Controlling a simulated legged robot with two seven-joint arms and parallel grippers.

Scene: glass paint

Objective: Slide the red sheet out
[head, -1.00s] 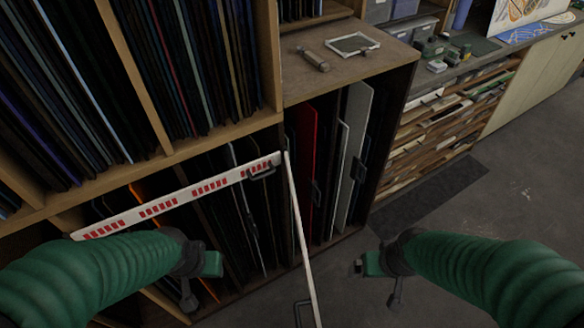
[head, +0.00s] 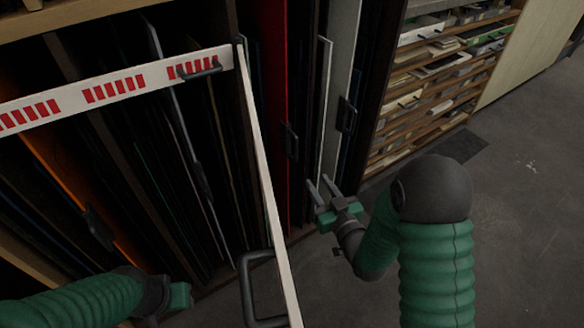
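The red sheet (head: 270,62) stands upright in the lower rack, right of the middle, among other sheets. A dark handle (head: 290,141) shows at its front edge. My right gripper (head: 319,188) is open and empty, with its two fingers pointing up and left toward the rack. It is below and to the right of the red sheet's handle, apart from it. My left gripper (head: 180,298) is at the bottom left, in front of the lower rack; its fingers are not clear.
A white bar with red marks (head: 114,88) crosses the rack at left. A white panel edge with a black handle (head: 262,172) juts forward left of the red sheet. Grey-white sheets (head: 340,90) stand to its right. Open floor (head: 520,210) lies at right.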

